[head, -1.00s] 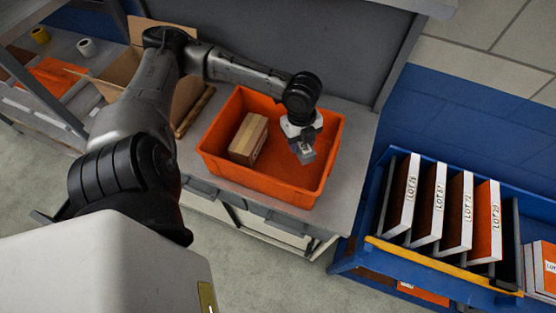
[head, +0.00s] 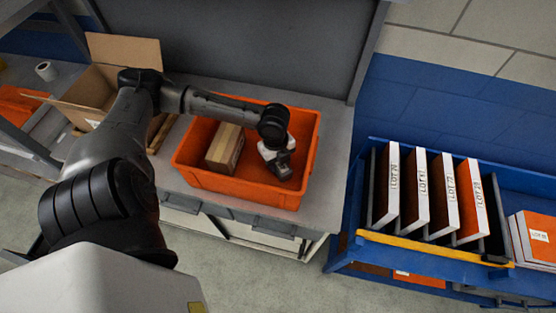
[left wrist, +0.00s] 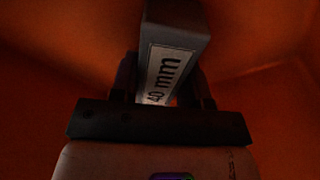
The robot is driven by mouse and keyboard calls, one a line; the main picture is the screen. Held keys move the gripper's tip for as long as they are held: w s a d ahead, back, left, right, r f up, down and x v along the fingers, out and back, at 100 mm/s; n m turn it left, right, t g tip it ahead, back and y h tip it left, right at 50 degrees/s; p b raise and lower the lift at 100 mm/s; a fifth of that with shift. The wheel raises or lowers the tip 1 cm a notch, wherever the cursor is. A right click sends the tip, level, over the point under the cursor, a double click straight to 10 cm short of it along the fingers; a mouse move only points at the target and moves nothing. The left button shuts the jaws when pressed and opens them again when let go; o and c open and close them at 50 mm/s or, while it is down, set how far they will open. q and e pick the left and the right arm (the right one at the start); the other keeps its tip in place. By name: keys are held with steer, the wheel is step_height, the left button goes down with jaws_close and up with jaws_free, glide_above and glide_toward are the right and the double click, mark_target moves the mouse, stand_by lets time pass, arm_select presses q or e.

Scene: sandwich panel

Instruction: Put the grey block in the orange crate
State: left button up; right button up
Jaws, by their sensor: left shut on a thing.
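The orange crate (head: 190,180) stands on the grey bench in the head view. My left gripper (head: 281,164) reaches down inside the crate, in its right half. It is shut on the grey block (head: 284,173), whose lower end shows below the jaws. In the left wrist view the grey block (left wrist: 178,28) sits between the fingers of the gripper (left wrist: 165,88), with a white label reading "40 mm". Orange crate walls (left wrist: 60,60) surround it. I cannot tell whether the block touches the crate floor. My right gripper is not in view.
An open carton (head: 105,90) stands on the bench to the left. A blue cart (head: 440,265) with several upright labelled panels (head: 421,190) stands to the right.

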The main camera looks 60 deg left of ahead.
arm_select(q)
steer(key=shift+a, duration=0.1)
steer(key=o, duration=1)
steer(key=shift+r, duration=0.1)
steer(key=r, duration=0.4)
steer(key=a+r+p, duration=0.1)
steer(key=r, duration=0.3)
steer(key=r+p, duration=0.1)
steer(key=r, duration=0.3)
steer(key=shift+a, duration=0.2)
steer(key=shift+f, duration=0.1)
